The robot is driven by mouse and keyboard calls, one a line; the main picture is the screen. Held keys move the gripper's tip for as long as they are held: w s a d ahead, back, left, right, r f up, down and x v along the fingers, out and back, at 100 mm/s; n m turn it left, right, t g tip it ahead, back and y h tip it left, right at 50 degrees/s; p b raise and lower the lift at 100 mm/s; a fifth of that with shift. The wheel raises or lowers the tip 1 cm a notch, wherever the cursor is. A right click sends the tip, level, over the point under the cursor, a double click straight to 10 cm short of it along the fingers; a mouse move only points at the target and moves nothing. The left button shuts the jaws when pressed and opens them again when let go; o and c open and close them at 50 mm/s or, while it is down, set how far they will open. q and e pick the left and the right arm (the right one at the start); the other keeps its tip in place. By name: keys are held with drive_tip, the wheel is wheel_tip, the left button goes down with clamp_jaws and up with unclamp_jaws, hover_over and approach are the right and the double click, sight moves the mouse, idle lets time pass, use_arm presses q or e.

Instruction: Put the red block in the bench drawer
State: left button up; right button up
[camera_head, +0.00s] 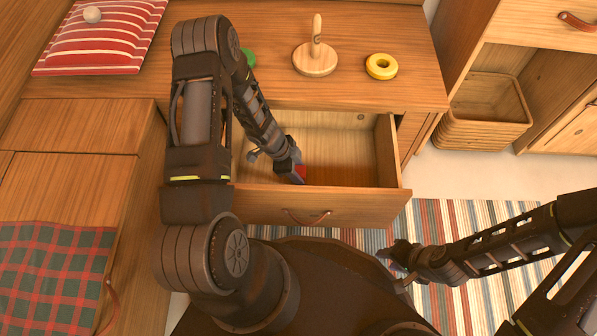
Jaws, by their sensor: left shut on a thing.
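The bench drawer (352,177) is pulled open below the wooden bench top, with a leather pull (306,217) on its front. My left gripper (294,173) reaches down into the drawer and is shut on the red block (301,172). Only a small part of the block shows beside the fingers. I cannot tell whether it touches the drawer floor. My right gripper (392,262) is outside the drawer, over the striped rug, away from the block. Its fingers are dark and small, so their opening is unclear.
On the bench top (360,97) stand a wooden peg stand (315,60), a yellow ring (381,66) and a green item (250,57) partly hidden by my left arm. A red striped cushion (100,42) lies at left. A woven basket (485,112) sits in a shelf at right.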

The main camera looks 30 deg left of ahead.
use_arm(q)
drive_tip(key=o, duration=0.9)
drive_tip(key=shift+f, duration=0.15)
drive_tip(key=o, duration=0.5)
drive_tip(key=shift+c, duration=0.2)
drive_tip(key=shift+a+r, duration=0.1)
drive_tip(key=shift+r, duration=0.4)
drive_tip(key=p+v, duration=0.5)
drive_tip(key=v, duration=0.6)
drive_tip(key=shift+r+p, duration=0.15)
drive_tip(key=shift+p, duration=0.25)
drive_tip(key=shift+a, duration=0.15)
